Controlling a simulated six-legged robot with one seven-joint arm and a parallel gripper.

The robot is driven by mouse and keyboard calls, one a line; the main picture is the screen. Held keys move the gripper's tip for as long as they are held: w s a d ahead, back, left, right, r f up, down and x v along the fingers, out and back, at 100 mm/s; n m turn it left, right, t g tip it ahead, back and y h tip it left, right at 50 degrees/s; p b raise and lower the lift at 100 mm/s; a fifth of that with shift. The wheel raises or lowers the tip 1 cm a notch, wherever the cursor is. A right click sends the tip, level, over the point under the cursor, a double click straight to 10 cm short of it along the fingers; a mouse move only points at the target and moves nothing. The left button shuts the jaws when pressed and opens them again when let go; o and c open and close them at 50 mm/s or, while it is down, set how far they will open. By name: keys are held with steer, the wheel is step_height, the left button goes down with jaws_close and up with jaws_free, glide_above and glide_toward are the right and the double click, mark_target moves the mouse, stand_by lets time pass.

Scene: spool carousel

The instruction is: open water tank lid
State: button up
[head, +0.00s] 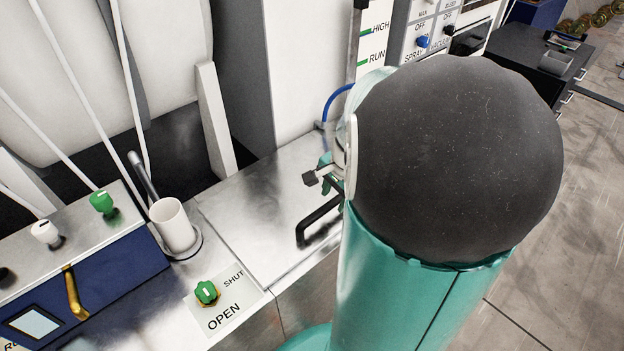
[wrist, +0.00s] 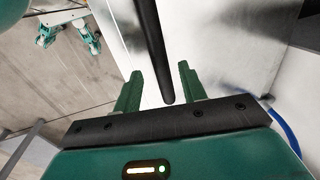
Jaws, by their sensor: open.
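The water tank lid (head: 250,212) is a flat brushed-metal plate in the counter top, lying flat and shut in the head view. Its black bar handle (head: 318,220) stands at the right side of the plate, partly hidden by my arm. My gripper (head: 322,178) is just above the handle in the head view, mostly hidden behind my arm. In the wrist view, my gripper's (wrist: 160,72) two green fingers are apart, and the black handle (wrist: 152,45) runs between them. I cannot tell whether either finger touches it.
A green knob (head: 206,292) by SHUT and OPEN labels sits at the lid's front left. A white cup (head: 173,226) stands left of the lid. A white column with a level gauge (head: 372,45) and a blue hose (head: 332,103) are behind. Floor is open at right.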

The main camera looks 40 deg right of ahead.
steer(key=shift+w+f, duration=0.2)
steer(key=shift+f, duration=0.75)
jaws_close()
steer(key=shift+r, duration=0.1)
